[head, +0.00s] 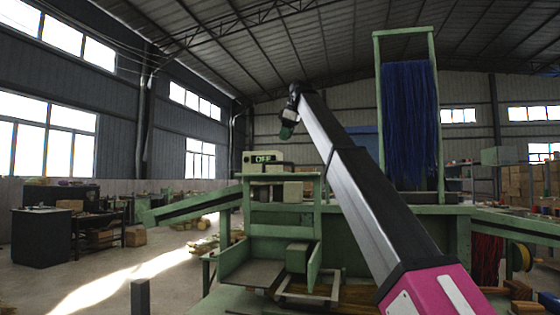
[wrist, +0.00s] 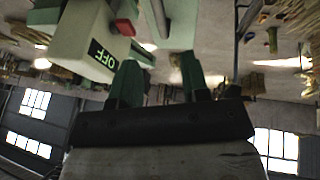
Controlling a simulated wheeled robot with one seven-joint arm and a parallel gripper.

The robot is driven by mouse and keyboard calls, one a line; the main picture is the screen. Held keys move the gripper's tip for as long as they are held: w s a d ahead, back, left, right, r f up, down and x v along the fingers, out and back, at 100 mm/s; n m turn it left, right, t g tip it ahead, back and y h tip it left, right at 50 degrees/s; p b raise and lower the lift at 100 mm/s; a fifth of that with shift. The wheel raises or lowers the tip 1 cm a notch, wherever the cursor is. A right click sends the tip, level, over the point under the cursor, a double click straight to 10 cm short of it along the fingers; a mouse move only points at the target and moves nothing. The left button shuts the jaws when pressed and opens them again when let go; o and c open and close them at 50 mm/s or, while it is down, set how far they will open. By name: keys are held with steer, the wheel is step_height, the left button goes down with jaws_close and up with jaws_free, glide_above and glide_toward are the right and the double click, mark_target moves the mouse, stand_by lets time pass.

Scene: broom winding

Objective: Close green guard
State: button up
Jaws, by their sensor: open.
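A green machine (head: 345,228) stands ahead with an OFF display box (head: 263,158) on top. In the wrist view the box (wrist: 85,40) appears inverted, with a red part (wrist: 123,27) on it. Low on the machine's front, a green panel (head: 235,256) stands beside a dark tray area (head: 257,273). I cannot tell for certain which green part is the guard. My gripper (head: 287,131) is raised above the display box in the head view. In the wrist view its two green fingers (wrist: 162,80) are apart, with nothing seen between them.
A tall green frame (head: 378,120) holds hanging blue bristles (head: 409,125). Sloping green arms extend left (head: 190,207) and right (head: 515,222). Red bristles (head: 487,258) hang at the right. A dark cabinet (head: 41,238) stands far left. The floor between it and the machine is mostly open.

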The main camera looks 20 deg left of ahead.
steer(key=x, duration=1)
steer(key=shift+a+f, duration=0.1)
steer(key=shift+f, duration=0.05)
steer(key=shift+s, duration=0.1)
jaws_close()
